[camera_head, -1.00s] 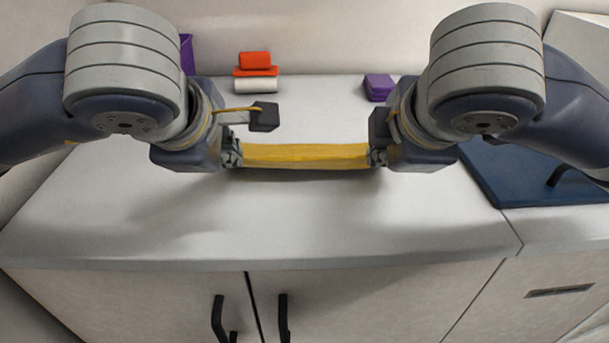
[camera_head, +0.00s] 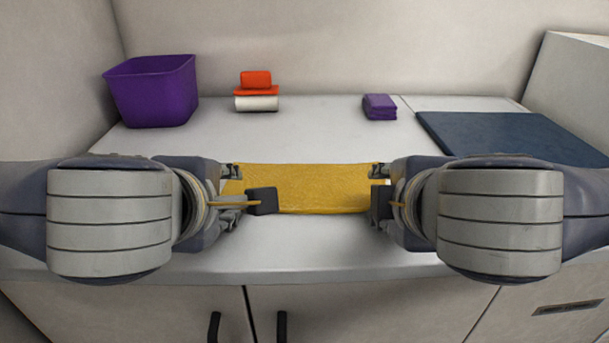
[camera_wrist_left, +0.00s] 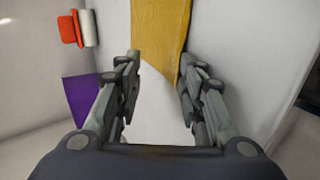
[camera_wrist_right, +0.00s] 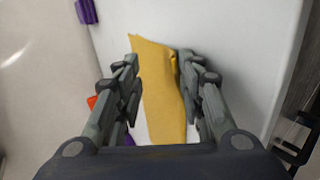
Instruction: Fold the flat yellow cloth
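The yellow cloth (camera_head: 320,188) lies as a wide band across the front of the white counter, between my two grippers. A doubled edge shows on it in the right wrist view (camera_wrist_right: 158,95). My left gripper (camera_head: 236,196) is at the cloth's left end; its fingers are spread in the left wrist view (camera_wrist_left: 160,60), with a cloth corner (camera_wrist_left: 160,25) near the right finger and bare counter between them. My right gripper (camera_head: 380,192) is at the right end, with its fingers spread on either side of the cloth. Whether the fingers touch the cloth is unclear.
A purple bin (camera_head: 152,92) stands at the back left. An orange item (camera_head: 256,80) and a white roll (camera_head: 256,103) are beside it. A folded purple cloth (camera_head: 379,107) lies at the back. A dark blue mat (camera_head: 510,138) is at right. The middle counter (camera_head: 310,135) behind the cloth is clear.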

